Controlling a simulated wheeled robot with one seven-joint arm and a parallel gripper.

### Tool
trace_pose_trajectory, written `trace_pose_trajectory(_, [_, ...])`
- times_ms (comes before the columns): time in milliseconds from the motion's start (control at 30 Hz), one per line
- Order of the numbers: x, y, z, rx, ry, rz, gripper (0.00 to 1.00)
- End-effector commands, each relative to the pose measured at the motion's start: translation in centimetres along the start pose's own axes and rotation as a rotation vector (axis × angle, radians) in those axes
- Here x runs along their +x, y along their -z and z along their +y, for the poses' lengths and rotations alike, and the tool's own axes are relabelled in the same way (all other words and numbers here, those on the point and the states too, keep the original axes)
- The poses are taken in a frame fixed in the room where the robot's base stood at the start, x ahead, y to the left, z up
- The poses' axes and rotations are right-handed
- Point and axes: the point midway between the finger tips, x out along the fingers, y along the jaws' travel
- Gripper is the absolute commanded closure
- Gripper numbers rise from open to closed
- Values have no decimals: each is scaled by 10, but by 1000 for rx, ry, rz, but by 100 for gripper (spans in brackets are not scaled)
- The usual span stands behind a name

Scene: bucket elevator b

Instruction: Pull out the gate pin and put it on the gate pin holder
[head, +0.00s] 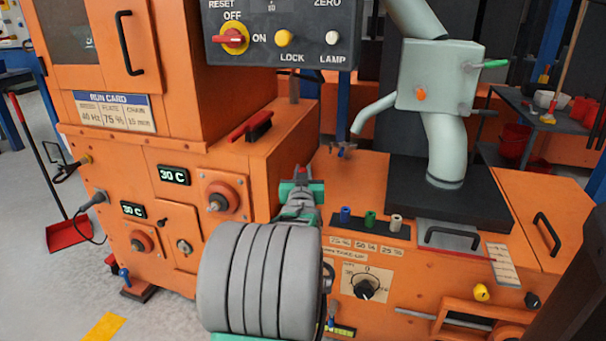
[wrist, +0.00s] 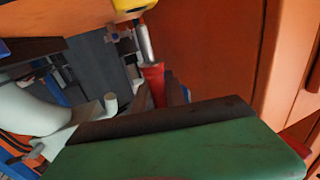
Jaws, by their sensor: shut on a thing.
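My gripper (head: 299,188), with green fingers, is in the middle of the head view, in front of the orange machine. It is shut on a red piece, which shows just above the fingers (head: 298,173). In the wrist view this red piece (wrist: 153,85) stands beyond the large green finger, in line with a silver rod (wrist: 145,42). It looks like the gate pin's handle, but the far end of the rod is not clear. The pale chute box (head: 440,75) with a green handle (head: 495,63) and an orange knob (head: 420,95) stands at the right. I cannot identify the gate pin holder.
A dark control panel (head: 282,40) hangs above my gripper. A red-backed brush (head: 250,126) lies on the orange housing at the left. Blue (head: 346,214), green (head: 370,219) and white (head: 396,223) pegs stand to the right of my gripper. A pale curved spout (head: 375,110) juts from the chute box.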

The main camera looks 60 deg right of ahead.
Motion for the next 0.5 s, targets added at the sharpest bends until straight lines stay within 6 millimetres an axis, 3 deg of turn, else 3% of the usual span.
trace_pose_trajectory(500, [0, -6, 0, 0, 0, 0, 100])
